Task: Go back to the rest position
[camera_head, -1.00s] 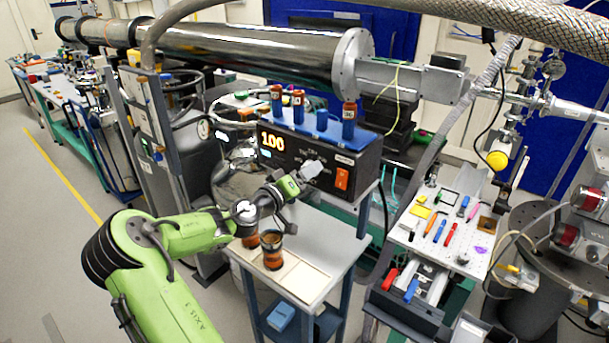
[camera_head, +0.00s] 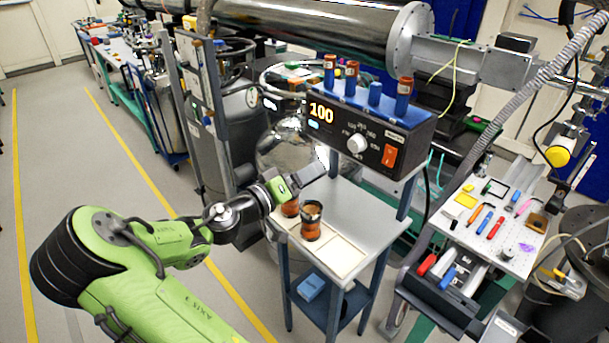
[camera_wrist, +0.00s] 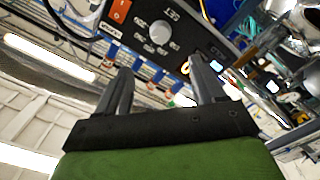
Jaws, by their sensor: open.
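My green arm reaches in from the lower left in the head view. My gripper (camera_head: 312,176) is raised over the left back part of the small table (camera_head: 352,205), in front of the black control box (camera_head: 372,135). In the wrist view my gripper (camera_wrist: 160,85) shows two fingers standing apart with nothing between them. The control box (camera_wrist: 170,25) with its knob and orange switch lies beyond the fingertips. Two orange and dark jars stand on the small table: one in front (camera_head: 311,222), the other (camera_head: 290,207) partly hidden behind my gripper.
Several blue cylinders with orange tops, one in front (camera_head: 403,95), stand on the control box. A tool board (camera_head: 500,235) with pens stands at the right. A blue box (camera_head: 312,286) sits on the table's lower shelf. Open floor (camera_head: 90,180) lies at the left.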

